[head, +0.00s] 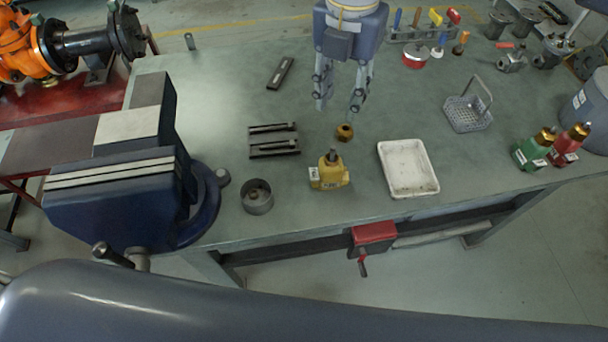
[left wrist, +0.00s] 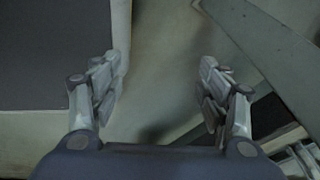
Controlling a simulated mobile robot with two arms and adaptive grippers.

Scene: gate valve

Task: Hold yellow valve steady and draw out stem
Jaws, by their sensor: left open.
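The yellow valve (head: 327,174) stands upright on the green workbench, with a short grey stem (head: 333,155) showing at its top. A brass nut-like part (head: 344,132) lies on the bench just behind it. My right gripper (head: 340,107) comes in from the top of the head view, fingers pointing down and apart. It is open and empty, behind the brass part and apart from the valve. My left gripper (left wrist: 160,88) is open and empty in the left wrist view, with no valve between its fingers. It cannot be made out in the head view.
A blue bench vise (head: 115,190) stands at the left. A round metal cup (head: 257,197) and a white tray (head: 408,168) flank the valve. A wire basket (head: 467,112), green valve (head: 533,150) and red valve (head: 568,145) stand to the right. Bench around the yellow valve is mostly clear.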

